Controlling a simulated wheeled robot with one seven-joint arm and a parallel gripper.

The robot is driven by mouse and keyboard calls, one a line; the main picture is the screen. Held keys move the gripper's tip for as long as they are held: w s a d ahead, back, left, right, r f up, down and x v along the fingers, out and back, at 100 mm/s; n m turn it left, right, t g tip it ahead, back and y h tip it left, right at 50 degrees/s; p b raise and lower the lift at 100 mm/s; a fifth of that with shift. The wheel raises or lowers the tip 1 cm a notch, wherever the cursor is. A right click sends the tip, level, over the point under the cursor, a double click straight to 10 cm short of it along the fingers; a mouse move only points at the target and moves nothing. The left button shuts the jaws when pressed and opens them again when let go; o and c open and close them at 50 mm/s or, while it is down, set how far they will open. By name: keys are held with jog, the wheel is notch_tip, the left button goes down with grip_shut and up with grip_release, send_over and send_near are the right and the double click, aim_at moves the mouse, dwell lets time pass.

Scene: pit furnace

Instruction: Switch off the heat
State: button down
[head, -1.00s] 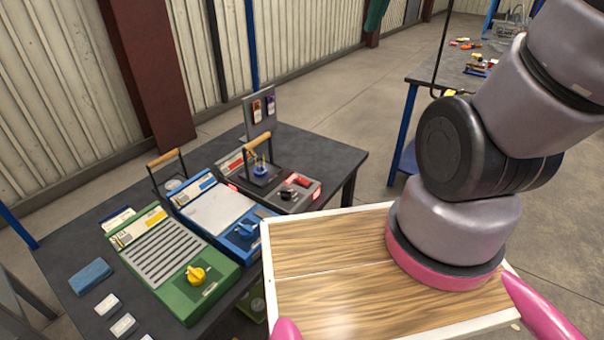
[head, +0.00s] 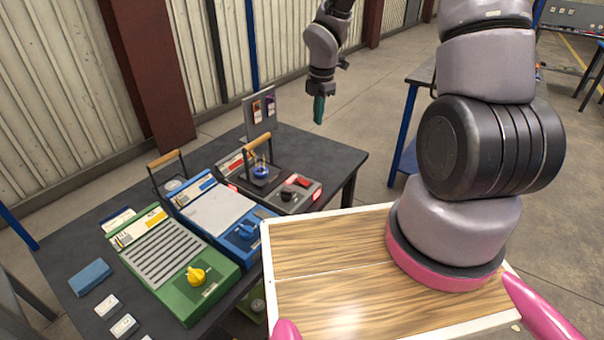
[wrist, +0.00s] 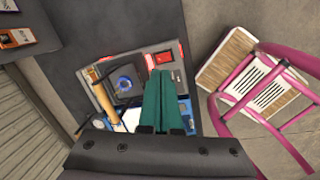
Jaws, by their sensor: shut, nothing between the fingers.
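The dark grey heater unit (head: 309,198) stands at the right of three units on the table. It carries a red rocker switch (head: 300,180), a black knob (head: 287,194) and a glowing red mark (head: 232,188) on its left side. A small blue item (head: 261,171) sits on its dark plate under a wooden-handled frame (head: 257,142). My gripper (head: 319,118) hangs above and beyond the table's far edge, its green fingers shut and empty, pointing down. In the wrist view the fingers (wrist: 163,74) cover part of the unit, near the red switch (wrist: 164,57); the black knob is not clearly visible.
A blue unit (head: 213,207) with a blue knob and a green unit (head: 160,250) with a yellow knob stand to the left. An upright panel (head: 258,115) with tags stands at the table's back. Free air lies right of the panel.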

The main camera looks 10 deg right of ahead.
aim_at(302, 180)
jog(key=a+f+n+y, duration=0.1)
jog(key=a+f+n, duration=0.2)
jog(key=f, duration=0.4)
jog(key=shift+a+f+n+g, duration=0.25)
jog(key=shift+n+g, duration=0.15)
jog(key=shift+n, duration=0.2)
jog(key=f, duration=0.9)
jog(key=w+a+f, duration=0.1)
jog(key=f, duration=0.4)
jog(key=shift+f, duration=0.15)
